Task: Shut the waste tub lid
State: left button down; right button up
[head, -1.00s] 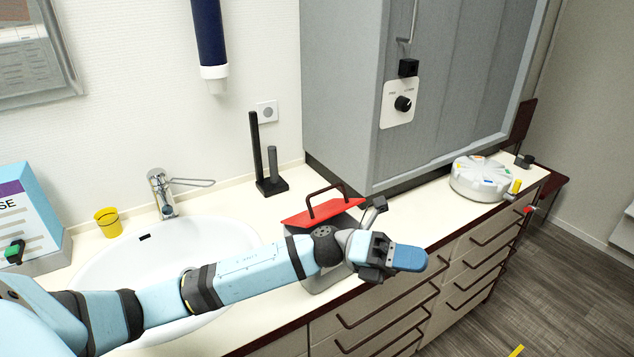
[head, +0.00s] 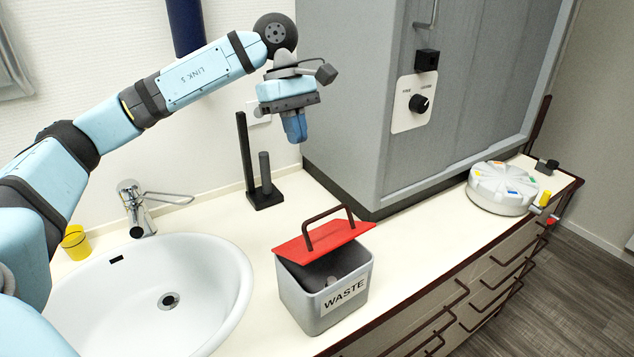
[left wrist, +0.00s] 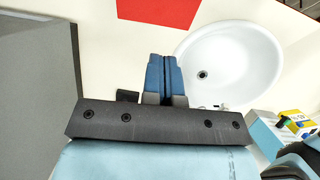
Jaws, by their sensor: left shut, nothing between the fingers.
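The grey waste tub (head: 321,308) stands on the counter to the right of the sink, with a "WASTE" label on its front. Its red lid (head: 318,243) with a dark bar handle (head: 328,228) is tilted and partly open; a dark gap shows the inside. My left gripper (head: 297,138) is shut and empty, pointing down in the air above and behind the tub, apart from it. In the left wrist view the blue fingers (left wrist: 165,78) are together, and part of the red lid (left wrist: 160,10) shows at the top edge. My right gripper is not in view.
The white sink (head: 150,290) with its tap (head: 135,208) is left of the tub, with a yellow cup (head: 75,242) beside it. A dark two-post stand (head: 262,190) is behind the tub. A grey cabinet (head: 365,110) stands behind right; a round white container (head: 502,188) is farther right.

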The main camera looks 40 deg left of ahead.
pick_arm(q)
jog(key=p+x, duration=0.1)
jog(key=x, duration=0.3)
jog(key=d+x, duration=0.1)
jog(key=x, duration=0.3)
jog(key=d+r+p+x, duration=0.1)
jog(key=x, duration=0.3)
jog(key=shift+s+d+f+p, duration=0.25)
jog(key=shift+s+p, duration=0.05)
jog(key=shift+s, duration=0.15)
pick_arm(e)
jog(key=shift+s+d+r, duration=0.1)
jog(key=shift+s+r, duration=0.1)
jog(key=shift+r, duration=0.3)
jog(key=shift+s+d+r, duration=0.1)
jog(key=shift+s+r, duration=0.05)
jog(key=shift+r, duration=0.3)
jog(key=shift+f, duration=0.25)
